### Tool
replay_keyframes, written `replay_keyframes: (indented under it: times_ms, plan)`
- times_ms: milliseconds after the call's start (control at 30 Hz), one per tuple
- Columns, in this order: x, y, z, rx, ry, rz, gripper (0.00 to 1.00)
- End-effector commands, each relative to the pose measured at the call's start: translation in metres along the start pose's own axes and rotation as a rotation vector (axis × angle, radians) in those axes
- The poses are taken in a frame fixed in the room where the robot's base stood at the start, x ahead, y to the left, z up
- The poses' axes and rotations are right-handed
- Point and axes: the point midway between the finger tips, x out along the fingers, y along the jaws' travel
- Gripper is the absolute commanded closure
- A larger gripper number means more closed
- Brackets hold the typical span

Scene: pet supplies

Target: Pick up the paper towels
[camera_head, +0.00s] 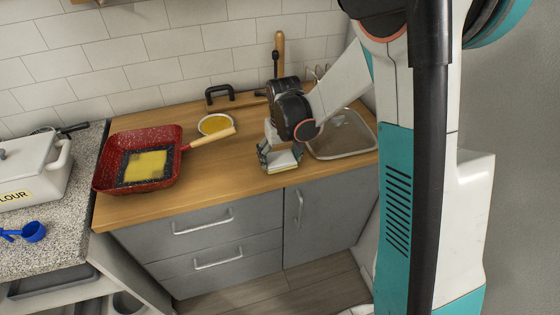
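My gripper (280,154) points down over the wooden counter, near its front edge and left of the sink. A small pale block with a yellowish lower edge (284,163) is at its fingertips. The fingers seem to be on either side of this block, but I cannot tell whether they touch it or whether it rests on the counter. I cannot tell whether this block is the paper towels. No roll of paper towels is plainly in view. The gripper and wrist hide part of the counter behind them.
A red pan (108,177) holding a yellow, dark-edged item stands on the counter, its wooden handle pointing right. A small bowl with yellow contents (215,124) is behind the handle. The sink (345,140) is right. A white flour container (30,170) and blue scoop (34,232) are left.

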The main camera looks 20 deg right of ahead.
Motion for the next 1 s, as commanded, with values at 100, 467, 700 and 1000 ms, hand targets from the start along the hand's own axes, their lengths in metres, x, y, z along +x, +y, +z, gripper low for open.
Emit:
replay_keyframes:
  times_ms: [100,467,700,1000]
  plan:
    - [0.000,0.000,0.000,0.000,0.000,0.000,0.35]
    - [-0.005,0.000,-0.001,0.000,0.000,0.000,0.38]
    - [-0.037,0.000,-0.004,0.000,0.000,0.000,0.38]
    - [-0.118,0.000,-0.013,0.000,0.000,0.000,0.38]
